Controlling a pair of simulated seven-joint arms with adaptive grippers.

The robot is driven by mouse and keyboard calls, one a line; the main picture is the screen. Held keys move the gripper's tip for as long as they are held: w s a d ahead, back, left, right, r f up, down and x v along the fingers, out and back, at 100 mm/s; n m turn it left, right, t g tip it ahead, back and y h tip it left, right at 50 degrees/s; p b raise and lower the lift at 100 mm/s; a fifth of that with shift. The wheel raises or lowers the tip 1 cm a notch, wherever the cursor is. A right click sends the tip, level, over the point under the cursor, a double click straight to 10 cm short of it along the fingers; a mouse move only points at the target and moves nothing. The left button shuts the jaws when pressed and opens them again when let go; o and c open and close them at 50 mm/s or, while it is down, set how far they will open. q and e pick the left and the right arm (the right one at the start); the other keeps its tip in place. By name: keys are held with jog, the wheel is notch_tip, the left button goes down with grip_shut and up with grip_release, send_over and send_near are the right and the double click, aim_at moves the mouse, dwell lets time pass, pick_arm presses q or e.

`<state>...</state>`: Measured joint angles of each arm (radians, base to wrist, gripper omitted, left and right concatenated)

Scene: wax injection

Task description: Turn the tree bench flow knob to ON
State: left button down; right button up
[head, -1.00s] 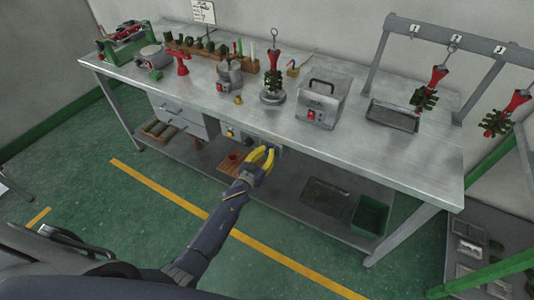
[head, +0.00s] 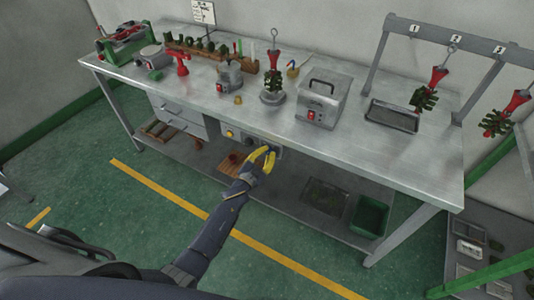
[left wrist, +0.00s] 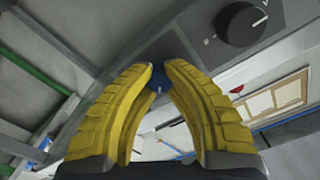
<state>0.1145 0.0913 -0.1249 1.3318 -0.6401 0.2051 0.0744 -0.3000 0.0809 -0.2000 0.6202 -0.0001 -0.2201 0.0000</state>
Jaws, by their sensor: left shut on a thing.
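My left gripper (head: 266,152) has yellow fingers and is at the control panel (head: 247,138) under the front edge of the bench. In the left wrist view its fingertips (left wrist: 160,68) are close together on a small blue knob (left wrist: 158,77). The fingers cover most of this knob, so its pointer and setting cannot be read. A larger black knob (left wrist: 250,23) with a white pointer line sits on the same panel, apart from the fingers. My right gripper is not in view.
The steel bench top (head: 375,145) holds a grey box with a red switch (head: 322,101), a wax tree on a stand (head: 272,75) and a tray (head: 391,116). A drawer unit (head: 180,112) is left of the panel. A lower shelf with a green bin (head: 370,216) lies below.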

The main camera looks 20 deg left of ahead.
pick_arm(q)
jog(key=shift+s+a+f+m, duration=0.1)
jog(key=shift+f+m, duration=0.15)
jog(key=shift+m, duration=0.05)
jog(key=c, duration=1.1)
grip_release()
jog(key=shift+r, duration=0.15)
jog(key=shift+c, duration=0.2)
jog(key=v, duration=1.2)
jog(key=shift+o, duration=0.2)
